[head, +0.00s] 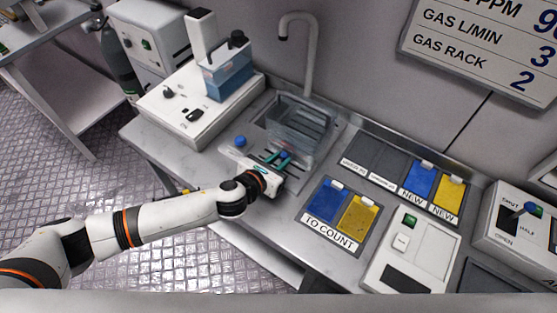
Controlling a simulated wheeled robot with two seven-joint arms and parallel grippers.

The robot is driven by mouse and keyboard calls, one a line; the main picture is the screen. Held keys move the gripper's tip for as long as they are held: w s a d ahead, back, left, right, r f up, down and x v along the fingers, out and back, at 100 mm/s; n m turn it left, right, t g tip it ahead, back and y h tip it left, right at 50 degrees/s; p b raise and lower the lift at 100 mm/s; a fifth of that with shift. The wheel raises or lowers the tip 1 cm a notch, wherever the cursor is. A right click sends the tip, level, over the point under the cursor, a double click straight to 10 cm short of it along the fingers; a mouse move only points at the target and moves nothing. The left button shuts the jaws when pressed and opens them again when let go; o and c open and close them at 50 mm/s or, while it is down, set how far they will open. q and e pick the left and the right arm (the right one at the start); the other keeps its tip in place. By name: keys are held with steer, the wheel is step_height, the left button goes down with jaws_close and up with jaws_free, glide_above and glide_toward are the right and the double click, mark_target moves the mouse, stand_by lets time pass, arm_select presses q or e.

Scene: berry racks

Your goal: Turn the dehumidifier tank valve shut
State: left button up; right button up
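My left gripper (279,157) reaches over the counter at the near edge of the sink, with its teal fingers pointing away from me. A small blue piece (284,154) shows at the fingers; I cannot tell whether they grip it or are only around it. A blue knob (240,141) stands on the counter just left of the gripper. A clear tank with blue liquid (229,76) and a dark top sits on the white machine (182,117). No part is labelled as the dehumidifier tank valve. My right gripper is out of view.
A clear bin (298,120) stands in the sink under the tap (307,55). To the right are a TO COUNT tray (333,236), blue and yellow cards, a white device (408,247) and a lever box (508,226) marked SHUT, HALF, OPEN. Its blue lever (530,207) sticks up.

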arm_select(q)
jaws_close()
steer(key=shift+a+n+h+p, duration=0.15)
steer(key=shift+n+h+p, duration=0.3)
steer(key=shift+n, duration=0.25)
steer(key=shift+w+f+n+g+h, duration=0.1)
steer(key=shift+n+g+h, duration=0.45)
steer(key=shift+n, duration=0.25)
steer(key=shift+a+n+h, duration=0.1)
steer(key=shift+n+h, duration=0.4)
steer(key=shift+n, duration=0.4)
steer(key=o, duration=0.6)
jaws_free()
steer(key=shift+w, duration=0.1)
steer(key=shift+c, duration=0.2)
